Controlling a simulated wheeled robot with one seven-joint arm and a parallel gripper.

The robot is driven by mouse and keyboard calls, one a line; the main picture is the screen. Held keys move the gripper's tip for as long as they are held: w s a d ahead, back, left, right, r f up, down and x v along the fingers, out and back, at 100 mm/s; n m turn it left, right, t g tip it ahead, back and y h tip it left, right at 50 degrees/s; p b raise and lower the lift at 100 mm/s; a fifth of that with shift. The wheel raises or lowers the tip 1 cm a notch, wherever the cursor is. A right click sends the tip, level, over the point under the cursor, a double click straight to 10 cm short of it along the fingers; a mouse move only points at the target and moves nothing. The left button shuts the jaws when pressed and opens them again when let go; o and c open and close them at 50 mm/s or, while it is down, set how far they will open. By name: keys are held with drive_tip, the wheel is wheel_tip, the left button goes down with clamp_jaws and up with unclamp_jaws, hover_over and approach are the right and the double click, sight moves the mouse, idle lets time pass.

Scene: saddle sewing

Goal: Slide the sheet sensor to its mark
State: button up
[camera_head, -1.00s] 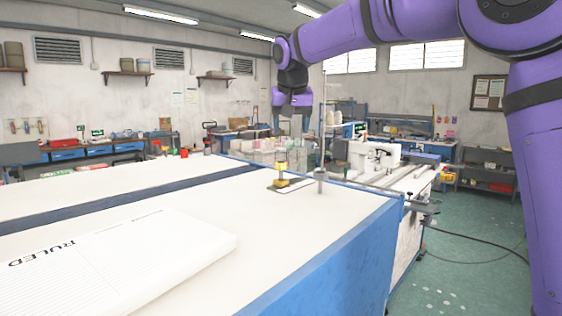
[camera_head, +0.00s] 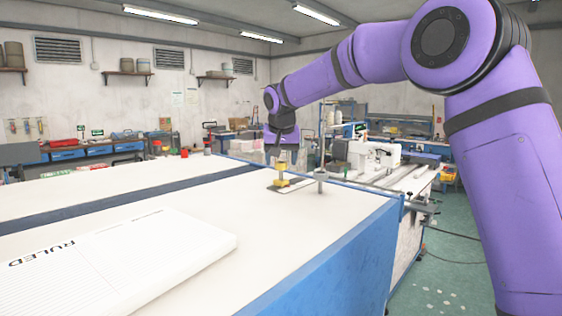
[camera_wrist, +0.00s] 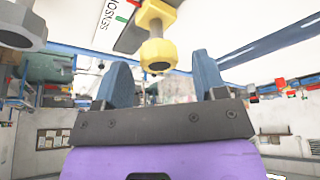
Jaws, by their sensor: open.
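The yellow sheet sensor (camera_head: 281,174) stands upright on a narrow plate (camera_head: 300,184) near the far right edge of the white table. In the wrist view its yellow knob (camera_wrist: 157,52) shows just beyond my blue fingers, roughly centred between them. My gripper (camera_head: 281,156) is open and empty, pointing down right above or behind the sensor. I cannot tell whether the fingers touch it. I cannot make out the target mark clearly.
A grey post (camera_head: 321,181) stands close to the right of the sensor; it also shows at the wrist view's upper left (camera_wrist: 22,25). A thick ruled pad (camera_head: 120,262) lies at the front left. A sewing machine (camera_head: 370,155) stands beyond the table. The table's middle is clear.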

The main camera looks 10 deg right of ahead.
drive_tip(key=shift+w+f, duration=0.2)
drive_tip(key=shift+f, duration=0.3)
drive_tip(key=c, duration=1)
drive_tip(key=w+d, duration=0.2)
drive_tip(key=shift+d, duration=0.4)
drive_tip(key=o, duration=1)
drive_tip(key=v, duration=1.1)
